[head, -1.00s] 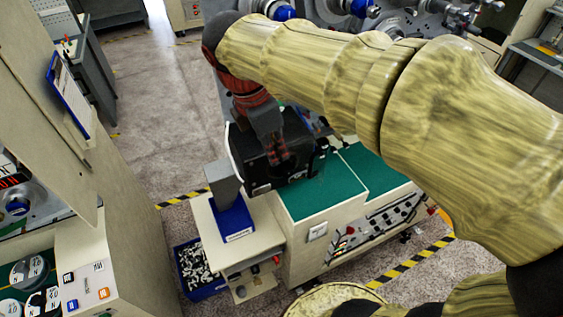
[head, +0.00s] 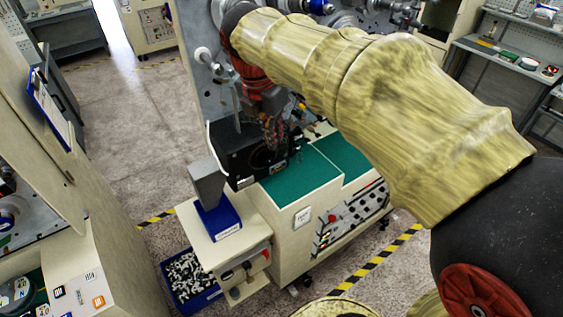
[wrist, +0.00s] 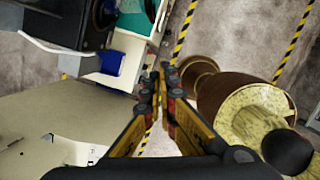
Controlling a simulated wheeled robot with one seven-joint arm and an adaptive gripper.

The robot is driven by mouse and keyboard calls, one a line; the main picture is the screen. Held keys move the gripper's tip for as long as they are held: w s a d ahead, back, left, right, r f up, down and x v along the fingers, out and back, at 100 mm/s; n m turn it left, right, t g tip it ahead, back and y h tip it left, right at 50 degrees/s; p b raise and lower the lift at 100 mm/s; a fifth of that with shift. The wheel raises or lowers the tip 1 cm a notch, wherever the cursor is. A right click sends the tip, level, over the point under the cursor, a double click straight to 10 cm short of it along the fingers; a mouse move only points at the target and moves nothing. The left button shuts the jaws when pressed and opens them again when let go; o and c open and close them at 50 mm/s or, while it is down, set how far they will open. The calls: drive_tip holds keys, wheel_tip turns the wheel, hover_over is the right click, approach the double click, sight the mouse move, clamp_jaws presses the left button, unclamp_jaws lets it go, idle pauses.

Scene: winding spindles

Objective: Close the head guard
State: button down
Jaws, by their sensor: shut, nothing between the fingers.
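The head guard seems to be the dark cover with a pale edge at the black head box (head: 238,168) on the winding machine. I cannot tell for certain how far it stands open. In the wrist view the black box (wrist: 75,18) is at the top left, with a pale bar along its lower edge. My gripper (head: 272,135) is in front of and above the box, partly blended with it in the head view. In the wrist view my gripper (wrist: 160,85) has its fingers together and empty, apart from the box.
A green-topped machine bench (head: 290,187) lies below the box. A grey bin on a blue base (head: 218,222) stands on the side shelf. A blue crate of parts (head: 188,280) is on the floor. A beige cabinet (head: 105,260) is at left.

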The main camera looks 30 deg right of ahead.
drive_tip(key=w+d+f+n+p, duration=0.1)
drive_tip(key=w+d+f, duration=0.3)
drive_tip(key=f, duration=0.5)
drive_tip(key=shift+d+f+n+p, duration=0.25)
drive_tip(key=shift+d+n+p, duration=0.2)
drive_tip(key=shift+d, duration=0.25)
